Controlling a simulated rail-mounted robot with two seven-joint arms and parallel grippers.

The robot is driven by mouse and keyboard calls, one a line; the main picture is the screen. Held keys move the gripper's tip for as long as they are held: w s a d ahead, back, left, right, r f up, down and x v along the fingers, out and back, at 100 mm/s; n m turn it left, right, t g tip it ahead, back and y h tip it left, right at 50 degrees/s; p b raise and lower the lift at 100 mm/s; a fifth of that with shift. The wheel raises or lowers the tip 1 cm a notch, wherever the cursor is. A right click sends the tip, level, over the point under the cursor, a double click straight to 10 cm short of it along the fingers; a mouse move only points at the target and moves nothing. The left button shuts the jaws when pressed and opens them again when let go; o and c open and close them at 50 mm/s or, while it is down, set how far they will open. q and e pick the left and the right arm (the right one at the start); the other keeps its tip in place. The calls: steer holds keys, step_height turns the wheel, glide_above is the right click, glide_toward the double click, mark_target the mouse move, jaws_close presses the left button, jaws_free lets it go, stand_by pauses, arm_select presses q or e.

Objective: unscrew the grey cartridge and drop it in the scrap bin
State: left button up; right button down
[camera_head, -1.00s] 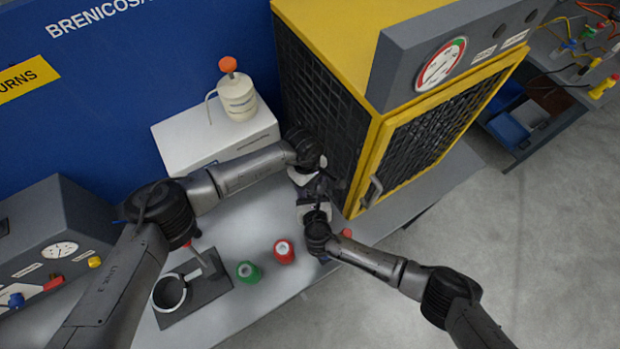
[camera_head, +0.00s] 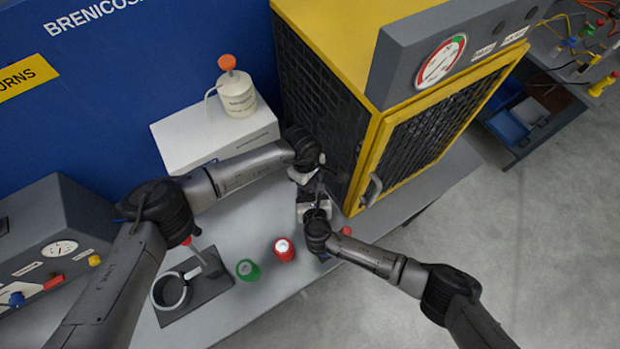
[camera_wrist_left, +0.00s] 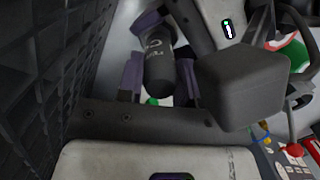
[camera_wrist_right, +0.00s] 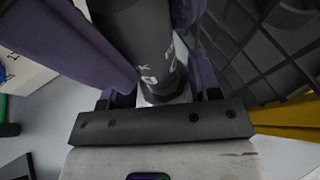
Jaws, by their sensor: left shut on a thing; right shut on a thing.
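A dark grey cylinder with white lettering shows between purple fingers in the left wrist view (camera_wrist_left: 159,62) and in the right wrist view (camera_wrist_right: 138,45). It looks like the grey cartridge; I cannot tell whether both views show one piece or two joined pieces. My left gripper (camera_head: 312,186) is shut on it from the bench's back side. My right gripper (camera_head: 316,203) is shut close by, from the front. The two grippers almost meet above the bench beside the yellow cabinet and hide the held part in the head view. I cannot make out a scrap bin.
The yellow cabinet (camera_head: 330,25) with mesh sides stands close to both grippers. A green cylinder (camera_head: 248,271) and a red cylinder (camera_head: 284,250) stand on the bench. A dark stand with a ring (camera_head: 170,291) is front left. A cream bottle (camera_head: 236,98) stands on a white box (camera_head: 205,142).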

arm_select(q)
steer(key=shift+n, duration=0.4)
arm_select(e)
steer(key=shift+s+d+f, duration=0.1)
steer(key=shift+f, duration=0.15)
arm_select(q)
steer(key=o, duration=1)
